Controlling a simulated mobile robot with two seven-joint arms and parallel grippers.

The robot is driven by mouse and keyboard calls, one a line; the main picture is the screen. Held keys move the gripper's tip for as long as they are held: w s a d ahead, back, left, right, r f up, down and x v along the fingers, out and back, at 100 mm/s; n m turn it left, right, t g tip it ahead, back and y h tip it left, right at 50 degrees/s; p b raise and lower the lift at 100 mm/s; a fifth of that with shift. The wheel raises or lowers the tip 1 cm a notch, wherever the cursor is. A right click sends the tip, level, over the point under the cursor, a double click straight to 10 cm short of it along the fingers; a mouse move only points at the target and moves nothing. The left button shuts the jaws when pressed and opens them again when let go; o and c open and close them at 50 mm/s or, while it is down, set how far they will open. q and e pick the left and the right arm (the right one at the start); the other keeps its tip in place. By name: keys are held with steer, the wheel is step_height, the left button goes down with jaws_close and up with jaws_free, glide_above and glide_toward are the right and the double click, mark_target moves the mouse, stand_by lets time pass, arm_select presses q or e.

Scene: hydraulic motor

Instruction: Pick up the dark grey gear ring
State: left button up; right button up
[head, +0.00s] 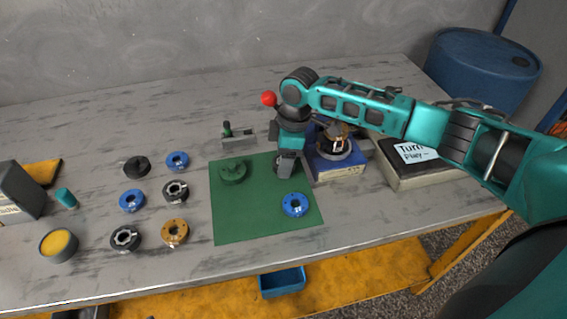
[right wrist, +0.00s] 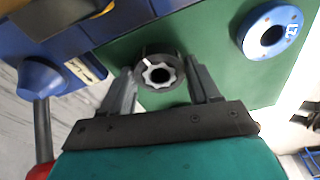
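The dark grey gear ring (right wrist: 141,72) shows in the right wrist view as a dark round ring with a pale toothed inside and a black centre. It appears to lie on the green mat (right wrist: 118,53). The two fingers of my right gripper (right wrist: 160,70) flank it on either side, with narrow gaps seeming to show. In the head view my right gripper (head: 287,172) points down over the mat's right part and hides the ring. My left gripper is not in view.
A blue ring (head: 295,204) and a green part (head: 233,172) lie on the mat. A blue box (head: 340,168) with a motor part stands close right of the gripper. Several rings, including a dark toothed one (head: 115,240), lie left on the table.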

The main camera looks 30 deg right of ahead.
steer(key=c, duration=0.9)
steer(key=shift+r, duration=0.1)
step_height(320, 180, up, 20)
steer(key=p, duration=0.2)
steer(key=shift+r, duration=0.1)
steer(key=shift+r+p, duration=0.65)
steer(key=shift+p, duration=0.1)
